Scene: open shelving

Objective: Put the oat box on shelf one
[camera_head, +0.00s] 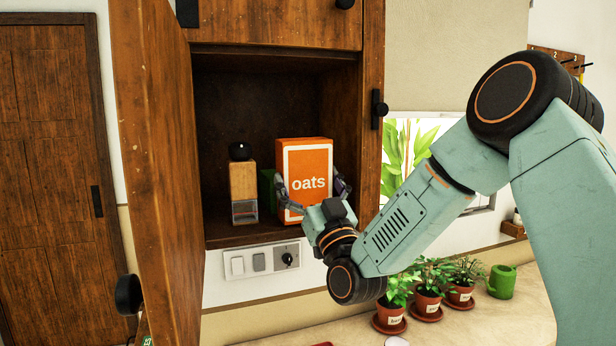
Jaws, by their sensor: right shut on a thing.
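The orange oat box (305,165), with "oats" in white on its front, is upright inside the open wooden cupboard. My right gripper (313,190) is shut on the oat box, with a finger at each side of it. The box is at the shelf (235,234) of the cupboard; I cannot tell whether its base rests on the board or is slightly above it. My left gripper is not in view.
A wooden grinder-like item (243,183) stands left of the box, and a green thing (267,188) is partly hidden behind the box. The open cupboard door (160,170) is at the left. Potted plants (428,300) and a green mug (502,281) stand on the counter below.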

